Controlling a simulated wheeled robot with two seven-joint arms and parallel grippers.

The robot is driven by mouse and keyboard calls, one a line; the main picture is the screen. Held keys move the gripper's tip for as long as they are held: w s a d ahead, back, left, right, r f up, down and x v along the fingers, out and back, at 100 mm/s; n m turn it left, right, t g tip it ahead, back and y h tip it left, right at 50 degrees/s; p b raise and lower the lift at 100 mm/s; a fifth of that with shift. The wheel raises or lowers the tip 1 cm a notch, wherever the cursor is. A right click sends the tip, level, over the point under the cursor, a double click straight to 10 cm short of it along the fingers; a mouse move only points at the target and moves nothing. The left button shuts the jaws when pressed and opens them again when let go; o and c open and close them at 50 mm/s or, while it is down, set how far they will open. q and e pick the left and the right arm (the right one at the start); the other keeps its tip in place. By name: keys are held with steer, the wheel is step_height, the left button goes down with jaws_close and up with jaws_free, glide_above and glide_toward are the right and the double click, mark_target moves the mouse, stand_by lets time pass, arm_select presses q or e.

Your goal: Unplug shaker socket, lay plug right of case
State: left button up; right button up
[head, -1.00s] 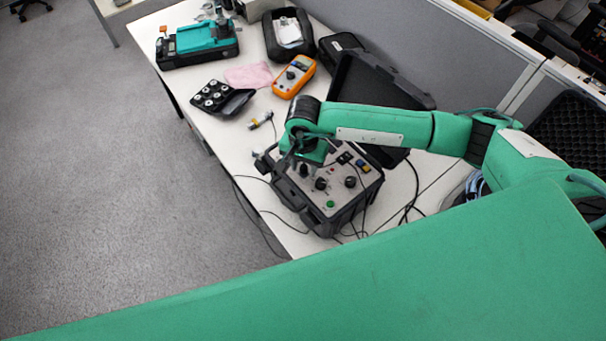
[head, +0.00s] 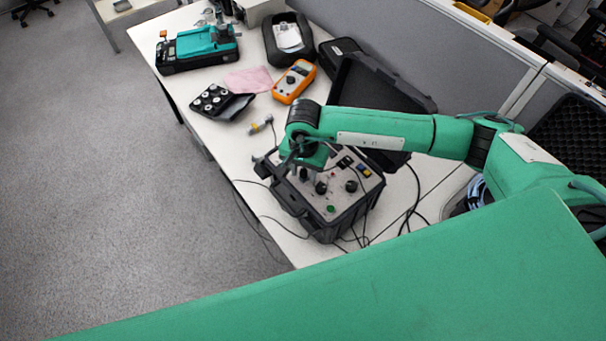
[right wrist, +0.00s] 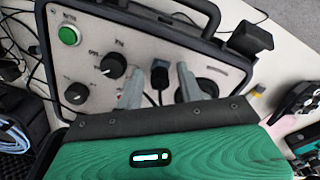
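The open shaker case (head: 346,212) stands on the white table, its grey control panel (head: 347,200) facing up and its dark lid (head: 372,85) raised behind. In the right wrist view the panel shows a green button (right wrist: 68,35), black knobs (right wrist: 113,65) and a black plug (right wrist: 160,77) with a cable. My right gripper (right wrist: 160,85) is over the panel, with its two grey fingers apart, one on each side of the plug; gaps show between them. The plug's lower part and its socket are partly hidden. In the head view my right arm hides that end of the panel. My left gripper is out of view.
Dark cables (head: 262,184) run over the table's front edge. A small sensor with a cable (head: 262,124), a black weights box (head: 220,102), a pink cloth (head: 248,79) and an orange multimeter (head: 294,82) lie beyond the case. A grey partition (head: 455,62) stands behind.

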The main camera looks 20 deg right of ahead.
jaws_close()
steer(key=shift+n+b, duration=2.1)
steer(key=shift+b, duration=0.4)
stand_by(0.4)
steer(key=shift+n+b, duration=1.9)
steer(key=shift+b, duration=0.25)
stand_by(0.3)
steer(key=shift+n+b, duration=0.4)
steer(key=shift+b, duration=0.2)
steer(key=shift+n+b, duration=1.4)
steer(key=shift+b, duration=0.15)
